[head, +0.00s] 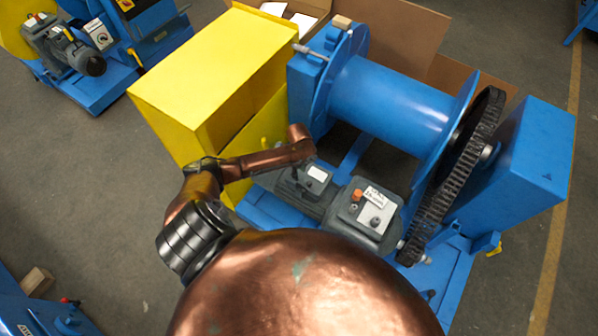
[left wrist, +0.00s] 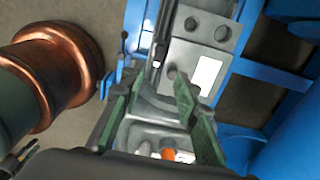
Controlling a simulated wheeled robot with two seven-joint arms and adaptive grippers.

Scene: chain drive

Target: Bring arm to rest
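My left arm, copper with dark joint rings, reaches in from the left in the head view and bends toward the machine. Its far end is over the grey motor (head: 306,182); the fingers cannot be made out there. In the left wrist view my left gripper (left wrist: 156,80) has two green fingers spread apart, with nothing held between them. Grey motor housing and an orange knob (left wrist: 168,153) show beyond and between the fingers. The knob also shows on the grey control box (head: 364,212) in the head view. My right gripper is in neither view.
A blue drum (head: 388,105) and a large dark chain wheel (head: 460,165) stand behind and right of the motor. A yellow cabinet (head: 210,85) stands left of them, with cardboard (head: 400,30) behind. Grey floor (head: 100,190) is open at the left.

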